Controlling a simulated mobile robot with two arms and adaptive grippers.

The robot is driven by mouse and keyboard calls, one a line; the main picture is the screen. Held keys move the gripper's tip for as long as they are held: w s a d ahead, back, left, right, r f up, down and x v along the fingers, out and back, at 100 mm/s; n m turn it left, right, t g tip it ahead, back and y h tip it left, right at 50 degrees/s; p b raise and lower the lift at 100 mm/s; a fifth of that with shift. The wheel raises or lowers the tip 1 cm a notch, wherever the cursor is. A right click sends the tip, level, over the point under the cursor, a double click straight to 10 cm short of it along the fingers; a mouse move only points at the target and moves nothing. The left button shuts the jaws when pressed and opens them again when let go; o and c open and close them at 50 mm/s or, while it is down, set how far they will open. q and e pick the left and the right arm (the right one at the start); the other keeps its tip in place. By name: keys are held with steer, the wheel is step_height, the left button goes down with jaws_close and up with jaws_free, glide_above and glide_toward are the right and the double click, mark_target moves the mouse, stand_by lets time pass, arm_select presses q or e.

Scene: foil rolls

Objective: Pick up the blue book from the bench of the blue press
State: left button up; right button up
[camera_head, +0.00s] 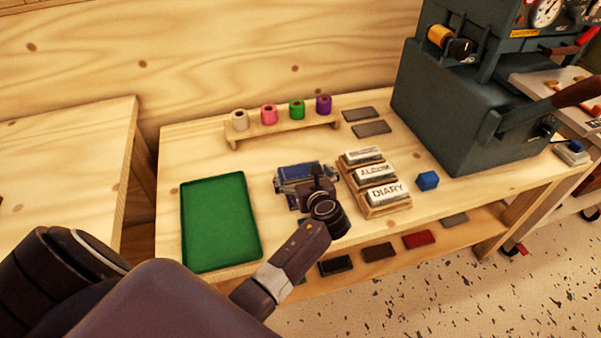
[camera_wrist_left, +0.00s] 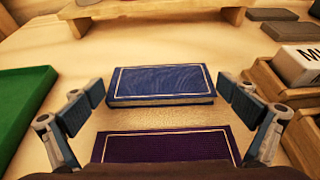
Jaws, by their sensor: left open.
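The blue book (camera_wrist_left: 162,82) lies flat, with a pale border line on its cover. In the head view the blue book (camera_head: 297,170) is partly hidden by my left gripper (camera_head: 307,185). My left gripper (camera_wrist_left: 160,92) is open, its fingers at either side of the blue book with small gaps; I cannot tell how far they reach down. A dark purple book (camera_wrist_left: 165,147) lies nearer the wrist, below the blue one in the wrist view. The bench (camera_head: 410,208) is pale wood. The press (camera_head: 450,110) is dark blue-grey, at the bench's right. My right gripper is not in view.
A green tray (camera_head: 220,222) lies to the left. A rack (camera_head: 288,130) with several coloured rolls stands behind. Two grey plates (camera_head: 371,128) lie behind.

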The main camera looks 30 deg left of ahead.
arm_select(q)
steer(key=c, duration=0.9)
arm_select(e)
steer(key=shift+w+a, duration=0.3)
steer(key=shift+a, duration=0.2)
arm_select(q)
steer(key=shift+r, duration=0.15)
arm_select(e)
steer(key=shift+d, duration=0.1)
